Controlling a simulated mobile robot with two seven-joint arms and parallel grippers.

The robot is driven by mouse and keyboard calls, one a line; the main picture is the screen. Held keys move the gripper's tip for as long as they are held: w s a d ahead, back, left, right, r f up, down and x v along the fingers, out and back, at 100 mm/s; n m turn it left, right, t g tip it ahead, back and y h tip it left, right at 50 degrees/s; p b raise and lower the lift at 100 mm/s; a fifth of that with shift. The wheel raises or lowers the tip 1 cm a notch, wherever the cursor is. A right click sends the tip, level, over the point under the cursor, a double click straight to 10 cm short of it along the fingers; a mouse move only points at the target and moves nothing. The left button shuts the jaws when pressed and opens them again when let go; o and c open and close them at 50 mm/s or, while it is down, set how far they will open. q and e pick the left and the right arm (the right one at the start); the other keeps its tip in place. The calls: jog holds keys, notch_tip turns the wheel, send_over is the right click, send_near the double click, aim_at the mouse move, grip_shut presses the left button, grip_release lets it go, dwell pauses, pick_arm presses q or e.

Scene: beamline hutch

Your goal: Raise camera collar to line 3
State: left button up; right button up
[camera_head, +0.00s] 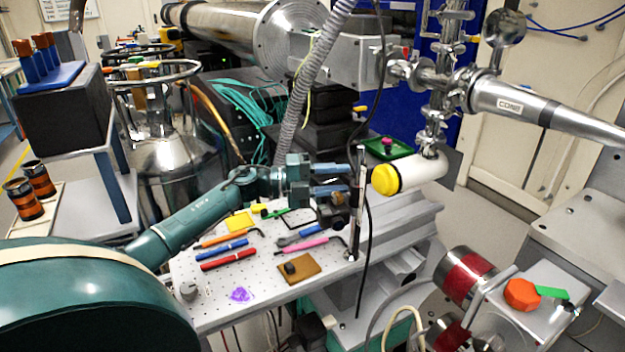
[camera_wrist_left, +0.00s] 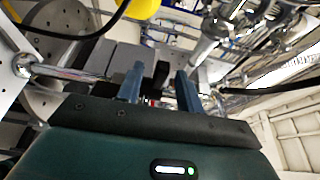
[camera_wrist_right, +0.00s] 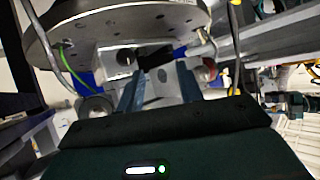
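A thin upright metal post (camera_head: 357,205) with dark marks stands near the right edge of the perforated bench plate. A dark fitting with a brownish knob (camera_head: 338,199), apparently the camera collar, sits beside the post at mid-height. My left gripper (camera_head: 343,181) is open, its blue fingers pointing right toward the post, just above that fitting. In the left wrist view, a black block (camera_wrist_left: 159,77) shows between the spread fingertips, with gaps on both sides. I cannot read the line numbers. My right gripper (camera_wrist_right: 158,84) is open in its wrist view and out of the head view.
Pens and hex keys, a brown pad (camera_head: 299,269) and a purple item (camera_head: 240,294) lie on the plate (camera_head: 215,285). A yellow-capped white cylinder (camera_head: 420,174) is close right of the post. A black cable hangs beside the post. A ribbed hose (camera_head: 313,75) rises behind.

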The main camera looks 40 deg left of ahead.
pick_arm(q)
jog(key=b+v, duration=0.2)
jog(key=v, duration=1)
jog(key=shift+s+a, duration=0.15)
jog(key=shift+r, duration=0.1)
